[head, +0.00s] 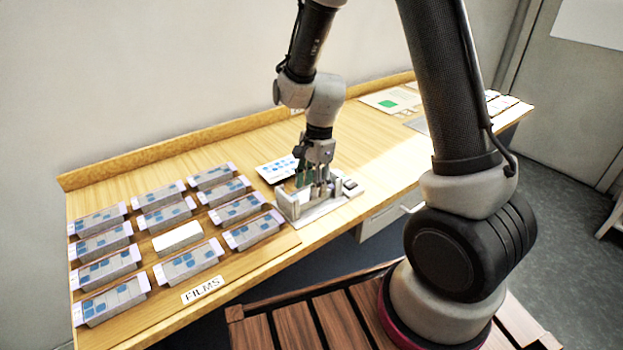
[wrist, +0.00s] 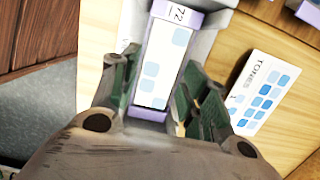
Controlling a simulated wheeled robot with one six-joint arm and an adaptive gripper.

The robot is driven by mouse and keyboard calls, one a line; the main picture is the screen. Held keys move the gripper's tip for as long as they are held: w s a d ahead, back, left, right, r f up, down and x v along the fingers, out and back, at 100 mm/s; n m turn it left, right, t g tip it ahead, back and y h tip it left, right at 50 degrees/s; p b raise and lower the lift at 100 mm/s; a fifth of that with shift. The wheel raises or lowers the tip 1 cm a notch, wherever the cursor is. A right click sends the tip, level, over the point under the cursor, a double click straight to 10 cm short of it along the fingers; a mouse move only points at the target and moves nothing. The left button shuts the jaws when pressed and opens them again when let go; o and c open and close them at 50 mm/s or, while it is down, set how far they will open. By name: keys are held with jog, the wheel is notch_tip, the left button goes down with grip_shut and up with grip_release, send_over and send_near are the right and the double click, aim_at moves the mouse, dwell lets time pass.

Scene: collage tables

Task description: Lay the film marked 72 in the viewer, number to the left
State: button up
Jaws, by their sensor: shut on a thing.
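The film marked 72 (wrist: 165,65) is a pale strip with blue patches and lilac ends. It lies between the fingers of my gripper (wrist: 150,100), which is shut on its sides. Its number end points up in the wrist view, toward the rows of films, which is left in the head view. The viewer (head: 323,208) is a pale grey block on the table, with my gripper (head: 316,188) low over it. Its grey edges (wrist: 205,38) show beside the film. I cannot tell whether the film touches the viewer's bed. The film is mostly hidden in the head view.
Several other films (head: 163,217) stand in rows at left, around a blank white place (head: 178,237), behind a FILMS label (head: 203,290). A TONES card (head: 278,168) lies close behind the viewer; it also shows in the wrist view (wrist: 262,95). The table's front edge is near.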

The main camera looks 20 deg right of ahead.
jog(key=o, duration=1)
jog(key=shift+c, duration=0.2)
notch_tip(320, 180, up, 12)
jog(key=d, duration=0.1)
jog(key=shift+w+d, duration=0.3)
jog(key=shift+d, duration=0.05)
jog(key=shift+f, duration=0.1)
